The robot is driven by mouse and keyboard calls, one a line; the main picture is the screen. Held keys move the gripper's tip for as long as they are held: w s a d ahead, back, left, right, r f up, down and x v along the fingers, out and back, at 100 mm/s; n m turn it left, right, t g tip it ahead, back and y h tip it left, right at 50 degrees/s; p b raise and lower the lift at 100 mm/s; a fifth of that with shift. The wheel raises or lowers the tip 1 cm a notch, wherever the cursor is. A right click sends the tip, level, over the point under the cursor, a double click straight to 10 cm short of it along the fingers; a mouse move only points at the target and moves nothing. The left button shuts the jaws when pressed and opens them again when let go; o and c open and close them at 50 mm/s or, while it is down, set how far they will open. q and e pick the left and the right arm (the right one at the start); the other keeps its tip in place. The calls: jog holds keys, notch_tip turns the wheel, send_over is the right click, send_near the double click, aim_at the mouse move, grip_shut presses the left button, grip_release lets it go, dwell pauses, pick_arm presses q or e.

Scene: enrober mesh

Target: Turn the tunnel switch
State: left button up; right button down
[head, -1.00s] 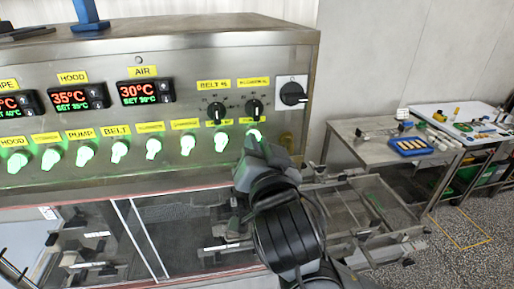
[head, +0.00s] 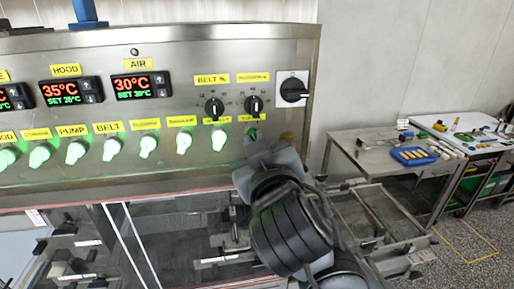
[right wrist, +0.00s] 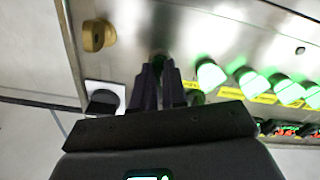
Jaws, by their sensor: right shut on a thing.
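The switch panel (head: 180,165) carries a row of lit green knobs. The knob at the row's right end (head: 250,135), below a yellow label too small to read, is the one at my right gripper; I take it as the tunnel switch. My right gripper (right wrist: 160,72) is shut on this knob, with its fingers reaching up to the panel face. The fingers and wrist hide most of the knob, so its angle cannot be told. In the head view the right gripper (head: 262,148) covers the panel just below it. My left gripper is not in view.
A lit green knob (head: 220,139) sits close to the left. Two black dials (head: 214,108) are above, and a black rotary switch (head: 293,90) on a white plate is at upper right. A brass-coloured knob (right wrist: 97,35) is nearby. A steel table (head: 365,150) stands at right.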

jog(key=shift+n, duration=0.8)
jog(key=c, duration=1.2)
grip_release()
jog(key=shift+o, duration=0.2)
jog(key=s+d+b, duration=0.2)
jog(key=s, duration=0.8)
jog(key=shift+s+b, duration=0.35)
jog(key=shift+b, duration=0.05)
